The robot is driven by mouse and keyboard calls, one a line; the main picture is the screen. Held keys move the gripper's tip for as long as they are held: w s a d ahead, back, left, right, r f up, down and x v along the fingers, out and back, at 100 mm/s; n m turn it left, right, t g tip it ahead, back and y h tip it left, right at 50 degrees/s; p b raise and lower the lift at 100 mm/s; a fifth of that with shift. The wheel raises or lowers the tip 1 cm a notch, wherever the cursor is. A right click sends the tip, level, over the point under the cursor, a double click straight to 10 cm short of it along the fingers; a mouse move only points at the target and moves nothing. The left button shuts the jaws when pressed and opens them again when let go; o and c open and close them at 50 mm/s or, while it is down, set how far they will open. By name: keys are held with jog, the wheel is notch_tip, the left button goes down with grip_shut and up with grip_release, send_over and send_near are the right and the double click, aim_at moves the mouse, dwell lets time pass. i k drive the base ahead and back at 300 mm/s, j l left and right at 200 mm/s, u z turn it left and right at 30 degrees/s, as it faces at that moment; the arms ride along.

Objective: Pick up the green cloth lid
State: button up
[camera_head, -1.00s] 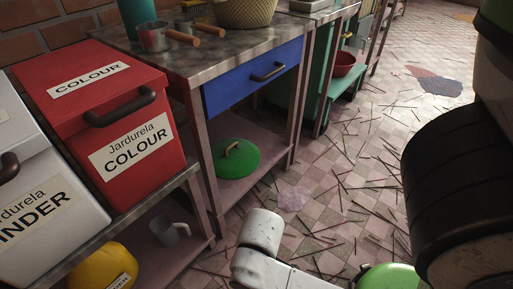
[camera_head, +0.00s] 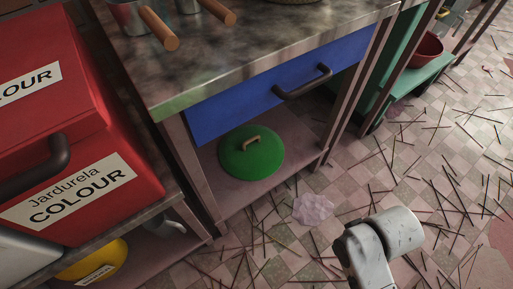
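A round green lid (camera_head: 250,153) with a small tan handle on top lies on the low shelf under the blue drawer. No writing shows on it, so I cannot tell whether it is the cloth lid. A white, worn part of my arm shows at the lower right, over the floor and apart from the lid. My gripper's fingers are not in view.
The blue drawer (camera_head: 235,102) and worktop (camera_head: 240,50) overhang the low shelf (camera_head: 285,173). A red COLOUR bin (camera_head: 60,130) stands at left, a yellow container (camera_head: 95,262) below it. Sticks litter the tiled floor around a pale crumpled patch (camera_head: 313,209). A red bowl (camera_head: 428,50) sits farther back.

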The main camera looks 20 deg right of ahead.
aim_at(248, 152)
jog(key=i+j+z, duration=0.3)
jog(key=i, duration=0.2)
jog(key=i+j+z, duration=0.2)
jog(key=i+z, duration=0.15)
jog(key=i, duration=0.15)
